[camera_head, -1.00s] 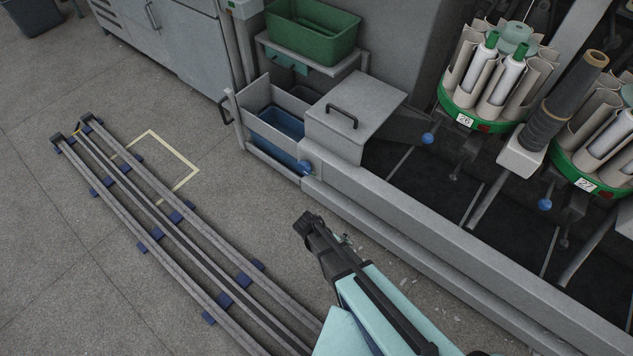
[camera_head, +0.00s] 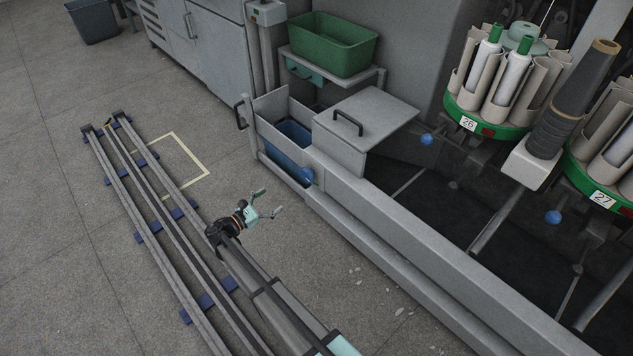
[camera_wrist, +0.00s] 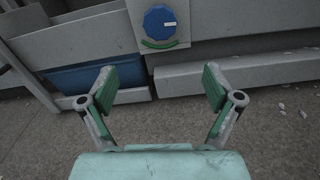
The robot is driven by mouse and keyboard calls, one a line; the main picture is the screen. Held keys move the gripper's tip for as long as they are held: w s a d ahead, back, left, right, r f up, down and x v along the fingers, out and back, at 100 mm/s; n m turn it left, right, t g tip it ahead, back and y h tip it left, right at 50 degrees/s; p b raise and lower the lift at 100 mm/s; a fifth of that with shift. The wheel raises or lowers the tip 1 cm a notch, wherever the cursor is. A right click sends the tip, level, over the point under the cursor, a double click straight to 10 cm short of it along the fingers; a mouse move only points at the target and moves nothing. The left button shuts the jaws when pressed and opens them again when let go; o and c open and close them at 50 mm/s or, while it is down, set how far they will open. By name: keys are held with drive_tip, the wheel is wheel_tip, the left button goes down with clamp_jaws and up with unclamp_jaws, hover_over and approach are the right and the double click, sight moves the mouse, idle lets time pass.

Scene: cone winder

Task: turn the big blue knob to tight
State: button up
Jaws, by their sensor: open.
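The big blue knob (camera_wrist: 160,20) is near the top middle of the wrist view, on a pale plate on the grey machine front. A short white mark on its face points to the right. A green curved band lies on the plate under the knob. In the head view the knob (camera_head: 307,177) shows small and side-on at the machine's front corner. My gripper (camera_head: 268,202) is open and empty, in front of the knob and apart from it. In the wrist view its two green-padded fingers (camera_wrist: 158,86) stand wide apart, below the knob in the picture.
A blue bin (camera_head: 289,147) sits in the grey compartment left of the knob. A lidded box with a black handle (camera_head: 347,122) stands above. A green tub (camera_head: 333,46) is behind. Small blue balls (camera_head: 427,139) hang under the bobbin holders. Floor rails (camera_head: 171,235) run at left.

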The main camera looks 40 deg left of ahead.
sight(305, 177)
drive_tip(key=shift+n, duration=0.3)
drive_tip(key=w+d+b, duration=0.1)
drive_tip(key=w, duration=0.4)
drive_tip(key=w+d+b, duration=0.1)
drive_tip(key=w+b, duration=0.1)
drive_tip(key=w, duration=0.4)
drive_tip(key=w+d+b, duration=0.1)
drive_tip(key=w+b, duration=0.1)
drive_tip(key=w, duration=0.4)
drive_tip(key=shift+d, duration=0.1)
drive_tip(key=c, duration=1.1)
